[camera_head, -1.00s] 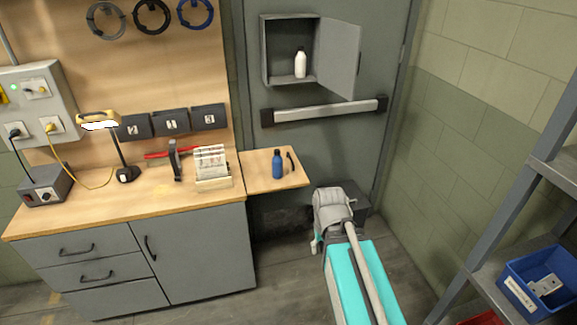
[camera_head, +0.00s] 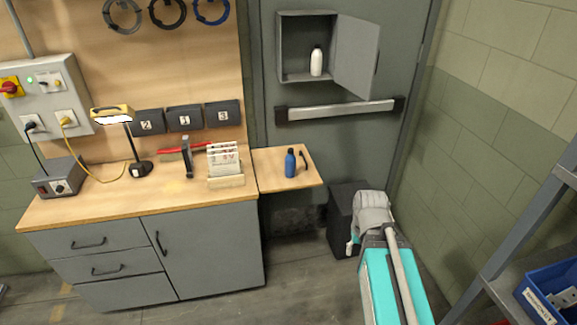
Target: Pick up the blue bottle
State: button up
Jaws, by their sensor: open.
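The blue bottle (camera_head: 290,163) stands upright on a small wooden side shelf (camera_head: 268,182) at the right end of the workbench. It has a dark cap. A dark curved handle-like item (camera_head: 304,158) is just to its right, and a narrow gap seems to separate them. Nothing blocks my view of the bottle.
A wooden workbench (camera_head: 110,205) carries a card holder (camera_head: 225,180), clamp, lamp and grey box. A white bottle (camera_head: 316,61) stands in an open cabinet (camera_head: 285,49).

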aim_at(290, 160)
jog(key=z, duration=0.05)
jog(key=i, duration=1)
jog(key=u, duration=0.05)
